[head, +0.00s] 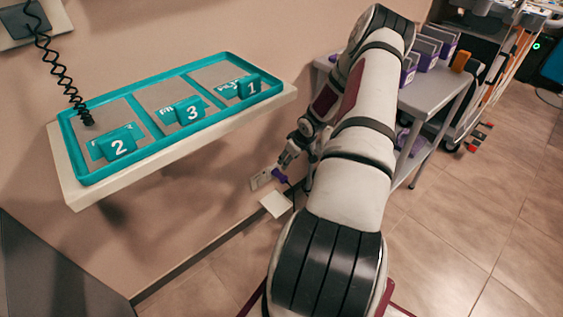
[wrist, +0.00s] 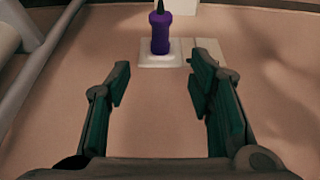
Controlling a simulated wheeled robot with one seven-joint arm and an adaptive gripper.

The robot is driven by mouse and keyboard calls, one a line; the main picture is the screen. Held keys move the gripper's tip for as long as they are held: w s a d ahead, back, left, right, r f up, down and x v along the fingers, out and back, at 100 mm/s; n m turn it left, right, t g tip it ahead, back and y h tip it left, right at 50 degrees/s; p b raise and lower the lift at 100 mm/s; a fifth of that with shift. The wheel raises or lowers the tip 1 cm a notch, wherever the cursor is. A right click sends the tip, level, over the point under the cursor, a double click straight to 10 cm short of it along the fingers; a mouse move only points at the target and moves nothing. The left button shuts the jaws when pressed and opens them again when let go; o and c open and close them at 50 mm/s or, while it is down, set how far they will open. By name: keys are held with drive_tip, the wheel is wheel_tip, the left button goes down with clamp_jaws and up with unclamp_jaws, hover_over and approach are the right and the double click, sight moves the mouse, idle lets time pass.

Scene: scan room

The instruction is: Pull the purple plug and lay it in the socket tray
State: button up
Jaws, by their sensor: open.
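The purple plug (head: 279,175) sits in a white wall outlet (head: 261,179) low on the wall, with a dark cord at its back end. In the wrist view the plug (wrist: 160,34) stands on its white outlet plate (wrist: 160,61), ahead of my fingers. My gripper (head: 287,158) is close to the plug; in the wrist view it is open and empty (wrist: 158,72), with the plug beyond the fingertips. A small white ledge (head: 276,204) shows just below the outlet. Above, a teal tray (head: 118,169) has three compartments with number blocks 2, 3 and 1. I cannot tell which is the socket tray.
The teal tray lies on a wall shelf (head: 76,198). A coiled black cord (head: 62,78) hangs into its left compartment. A grey cart (head: 425,98) with purple-marked boxes stands right of my arm. A dark grey surface (head: 55,270) fills the lower left. Floor is open at right.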

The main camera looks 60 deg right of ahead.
sight(285, 178)
drive_tip(key=b+x, duration=0.5)
drive_tip(key=x, duration=0.8)
drive_tip(key=shift+w+f, duration=0.2)
drive_tip(key=shift+f, duration=0.15)
clamp_jaws()
drive_tip(key=shift+s, duration=0.45)
drive_tip(key=shift+s+a+p, duration=0.3)
drive_tip(key=shift+s+p, duration=0.1)
drive_tip(key=shift+s, duration=0.6)
drive_tip(key=shift+s+a, duration=0.2)
drive_tip(key=shift+s, duration=0.8)
